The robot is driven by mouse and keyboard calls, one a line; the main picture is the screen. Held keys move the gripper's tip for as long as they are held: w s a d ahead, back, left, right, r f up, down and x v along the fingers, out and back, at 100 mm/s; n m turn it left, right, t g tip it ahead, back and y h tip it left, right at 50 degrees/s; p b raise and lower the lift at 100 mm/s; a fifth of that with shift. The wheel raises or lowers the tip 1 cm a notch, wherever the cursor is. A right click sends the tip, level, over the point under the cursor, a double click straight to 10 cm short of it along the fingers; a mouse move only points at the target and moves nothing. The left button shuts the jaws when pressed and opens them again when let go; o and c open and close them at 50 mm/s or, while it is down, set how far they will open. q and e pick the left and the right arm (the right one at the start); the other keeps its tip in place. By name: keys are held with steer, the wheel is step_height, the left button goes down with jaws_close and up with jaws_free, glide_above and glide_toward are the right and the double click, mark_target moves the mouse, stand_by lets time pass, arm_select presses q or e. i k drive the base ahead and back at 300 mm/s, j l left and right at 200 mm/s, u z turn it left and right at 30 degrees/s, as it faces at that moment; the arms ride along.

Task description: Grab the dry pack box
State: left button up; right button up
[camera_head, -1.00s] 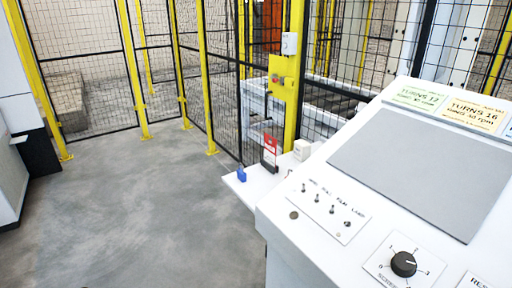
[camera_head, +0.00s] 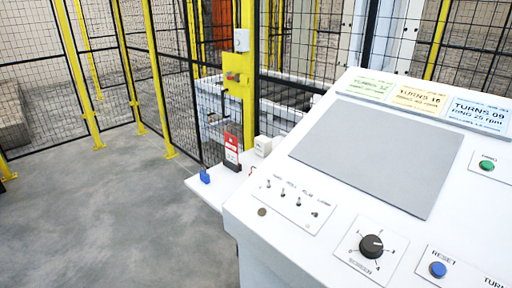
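A small white box (camera_head: 263,146) stands upright on a narrow white shelf (camera_head: 219,187) beside the control console. It may be the dry pack box, but no label on it is readable. Its lower part is partly hidden behind the console's edge. Neither of my grippers is in view.
The white console (camera_head: 400,190) with knobs and buttons fills the right. A red tag in a black stand (camera_head: 231,150) and a blue padlock-like item (camera_head: 204,175) share the shelf. A yellow-post mesh fence (camera_head: 180,80) stands behind. Grey floor (camera_head: 110,215) at left is clear.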

mark_target(262, 145)
steer(key=i+j+u, duration=0.4)
steer(key=j, duration=0.35)
steer(key=i+j+u, duration=0.4)
steer(key=i+j, duration=0.35)
steer(key=i, duration=0.25)
steer(key=i+j+u, duration=0.15)
steer(key=i, duration=0.3)
steer(key=i+j, duration=0.2)
steer(key=i, duration=0.25)
steer(key=i+z, duration=0.5)
steer(key=i+j+z, duration=0.1)
steer(key=i+z, duration=0.2)
steer(key=z, duration=0.2)
steer(key=i+j+z, duration=0.3)
steer(key=z, duration=0.2)
steer(key=i, duration=0.1)
